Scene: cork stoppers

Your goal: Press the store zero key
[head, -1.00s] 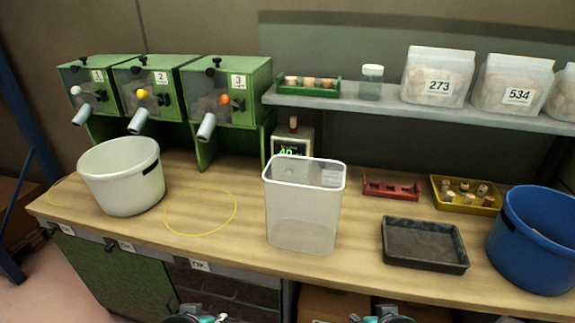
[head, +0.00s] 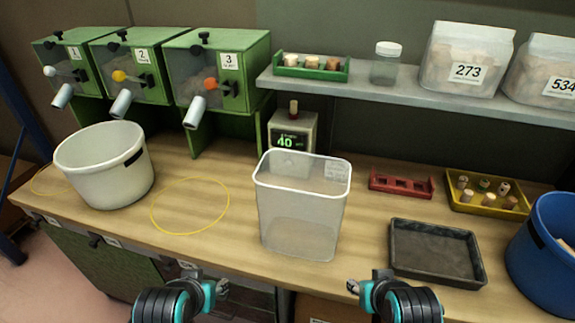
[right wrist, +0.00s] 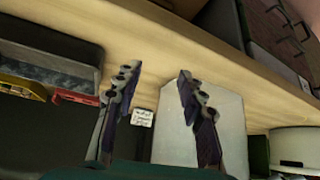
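A small grey meter (head: 292,130) with a lit green display reading 40 stands on the bench below the shelf. A cork stopper (head: 293,108) is on top of it. A translucent bin (head: 300,215) stands in front and hides its lower part; I cannot make out a store zero key. My left gripper (head: 221,289) is at the front edge of the bench, left of the bin; its finger opening is unclear. My right gripper (head: 354,287) is at the front edge, right of the bin. In the right wrist view its fingers (right wrist: 155,95) are apart with nothing between them.
A white bucket (head: 105,180) and a yellow ring (head: 155,222) lie left. A black tray (head: 435,275), red rack (head: 400,185), yellow tray of corks (head: 465,207) and blue bucket (head: 545,270) are right. The shelf (head: 400,95) overhangs the bench's back.

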